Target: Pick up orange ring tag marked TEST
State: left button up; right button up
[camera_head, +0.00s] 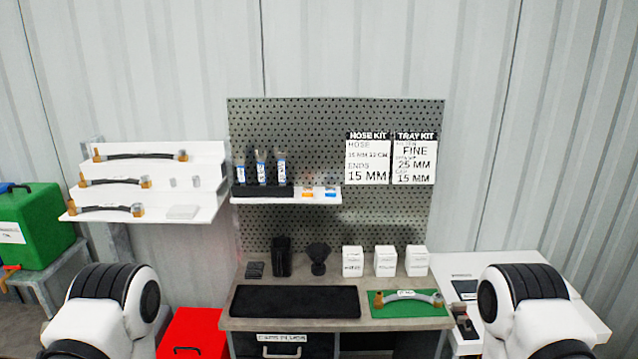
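A small orange tag (307,193) lies on the narrow white shelf (290,201) on the pegboard, right of the black holder. A small blue tag (331,192) lies just right of it. Both are too small for me to read any marking or make out a ring shape. Only upper parts of my two arms show, at the lower left and lower right.
Blue-labelled bottles (261,173) stand in the black holder (263,190) beside the tags. Below, the workbench (300,325) bears a black mat (295,301), white boxes (386,261) and a hose on a green mat (408,309). A stepped hose rack (205,172) stands left.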

aim_at(308, 190)
jog(key=i, duration=1.45)
